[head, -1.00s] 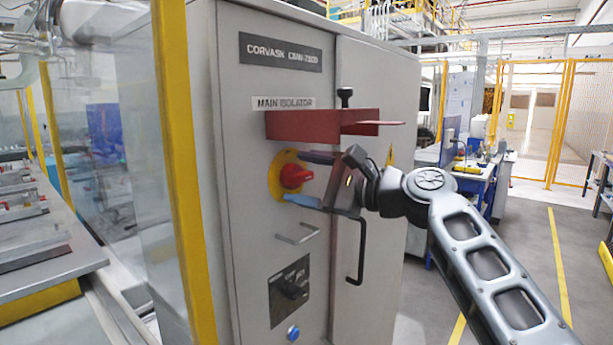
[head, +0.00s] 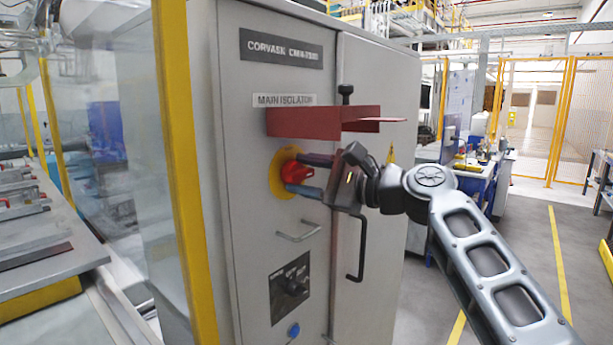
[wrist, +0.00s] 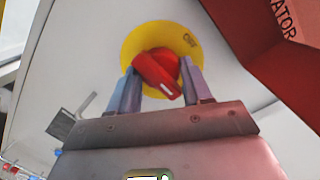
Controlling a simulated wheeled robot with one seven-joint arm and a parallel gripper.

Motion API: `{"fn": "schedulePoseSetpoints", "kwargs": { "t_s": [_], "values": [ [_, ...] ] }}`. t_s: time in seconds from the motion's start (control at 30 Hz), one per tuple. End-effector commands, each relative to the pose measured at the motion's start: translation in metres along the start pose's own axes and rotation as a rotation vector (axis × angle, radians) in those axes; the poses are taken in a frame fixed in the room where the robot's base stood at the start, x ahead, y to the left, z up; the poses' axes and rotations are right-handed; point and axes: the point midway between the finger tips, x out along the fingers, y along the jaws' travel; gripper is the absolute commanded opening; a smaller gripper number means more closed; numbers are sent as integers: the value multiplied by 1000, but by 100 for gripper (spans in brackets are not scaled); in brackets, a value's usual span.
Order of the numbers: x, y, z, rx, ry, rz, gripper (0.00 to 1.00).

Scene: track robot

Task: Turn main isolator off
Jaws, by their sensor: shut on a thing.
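The main isolator is a red rotary knob (head: 297,173) on a yellow round plate (head: 275,178), on the front of a grey cabinet below the "MAIN ISOLATOR" label (head: 284,100). My gripper (head: 306,175) reaches it from the right, its fingers above and below the knob. In the wrist view my gripper (wrist: 160,88) has one finger on each side of the red knob (wrist: 157,72), shut on it. A white mark shows on the knob's end.
A red cover (head: 310,120) juts out just above the knob; it also shows in the wrist view (wrist: 250,35). A black door handle (head: 357,255) stands to the right. A yellow post (head: 180,150) stands left.

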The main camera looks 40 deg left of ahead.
Motion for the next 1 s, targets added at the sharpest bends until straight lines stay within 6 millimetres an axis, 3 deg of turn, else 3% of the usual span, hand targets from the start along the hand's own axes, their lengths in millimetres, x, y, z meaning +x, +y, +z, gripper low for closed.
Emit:
{"fn": "schedulePoseSetpoints", "kwargs": {
  "t_s": [0.37,1.0],
  "values": [
    [1,4,-2,-186,13,25,19],
    [1,4,0,-783,60,97,19]
  ]
}}
